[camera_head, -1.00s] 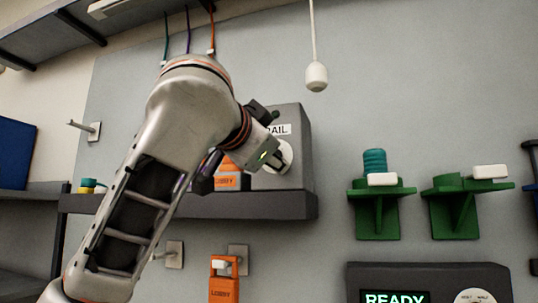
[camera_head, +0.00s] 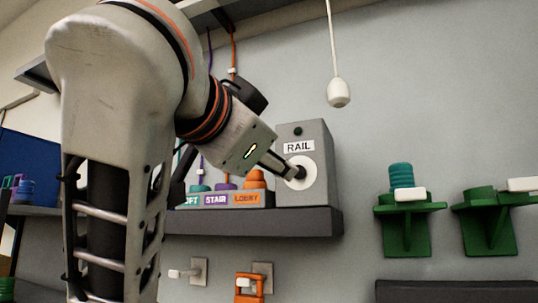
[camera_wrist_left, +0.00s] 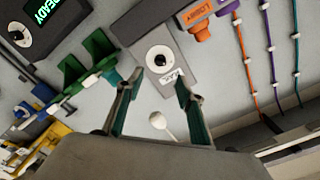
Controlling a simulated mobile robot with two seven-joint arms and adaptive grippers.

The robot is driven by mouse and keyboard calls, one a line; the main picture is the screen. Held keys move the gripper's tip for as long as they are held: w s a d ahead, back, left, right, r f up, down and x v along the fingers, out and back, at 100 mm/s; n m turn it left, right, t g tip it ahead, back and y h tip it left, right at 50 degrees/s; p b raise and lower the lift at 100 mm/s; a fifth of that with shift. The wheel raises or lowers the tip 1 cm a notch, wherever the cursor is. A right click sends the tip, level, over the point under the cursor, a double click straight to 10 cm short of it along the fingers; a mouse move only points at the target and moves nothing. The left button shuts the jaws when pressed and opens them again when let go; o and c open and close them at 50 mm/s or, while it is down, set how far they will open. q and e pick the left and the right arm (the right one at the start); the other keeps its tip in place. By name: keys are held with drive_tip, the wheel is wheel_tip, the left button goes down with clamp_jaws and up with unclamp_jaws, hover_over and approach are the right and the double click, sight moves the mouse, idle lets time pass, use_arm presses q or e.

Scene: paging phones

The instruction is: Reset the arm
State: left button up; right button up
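My left arm fills the left of the head view, bent over at the top. My left gripper (camera_head: 291,172) points at the pale round dial (camera_head: 303,173) on the grey RAIL box (camera_head: 317,140); whether it touches the dial cannot be told from there. In the left wrist view my left gripper (camera_wrist_left: 159,77) has its fingers spread apart with nothing between them. The RAIL box (camera_wrist_left: 174,84) and its dial (camera_wrist_left: 159,58) show beyond the fingertips. My right gripper is not in view.
The dark shelf (camera_head: 255,222) holds the RAIL box and labelled units for STAIR and LOBBY (camera_head: 246,199). A white pendant (camera_head: 338,93) hangs on a cord near the box. Green brackets (camera_head: 405,232) stand out from the wall at right. An orange LOBBY handset (camera_head: 248,287) hangs below the shelf.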

use_arm(q)
drive_tip(key=shift+s+a, duration=0.15)
drive_tip(key=shift+s, duration=0.15)
idle(0.4)
